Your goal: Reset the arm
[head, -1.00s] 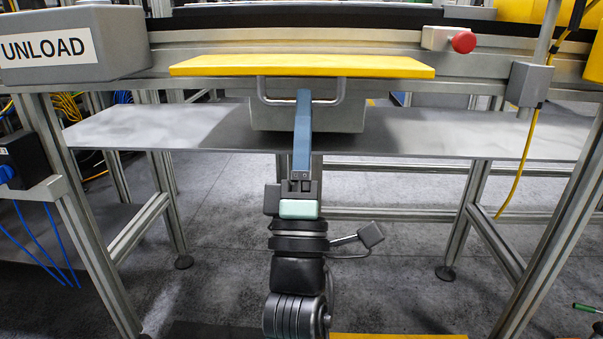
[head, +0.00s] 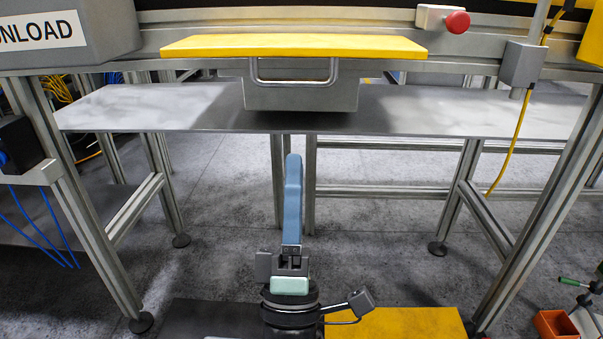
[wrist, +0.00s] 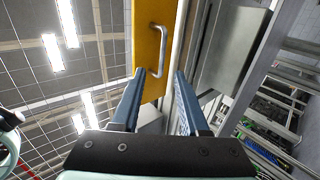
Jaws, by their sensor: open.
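My gripper (head: 293,165) is at the lower middle of the head view, its blue fingers pointing up toward the workbench. In the wrist view my gripper (wrist: 168,75) shows two blue fingers set apart with nothing between them. Ahead of the fingers is a metal handle (head: 292,83) under a yellow panel (head: 295,46). In the wrist view the handle (wrist: 163,50) and the yellow panel (wrist: 143,45) lie beyond the fingertips. The fingers are apart from the handle.
A grey box (head: 300,97) is at the grey shelf (head: 190,105). A red button (head: 457,22) is at the upper right and an UNLOAD sign (head: 40,30) at the upper left. Metal legs (head: 70,190) stand on both sides. An orange bin (head: 553,324) is at the lower right.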

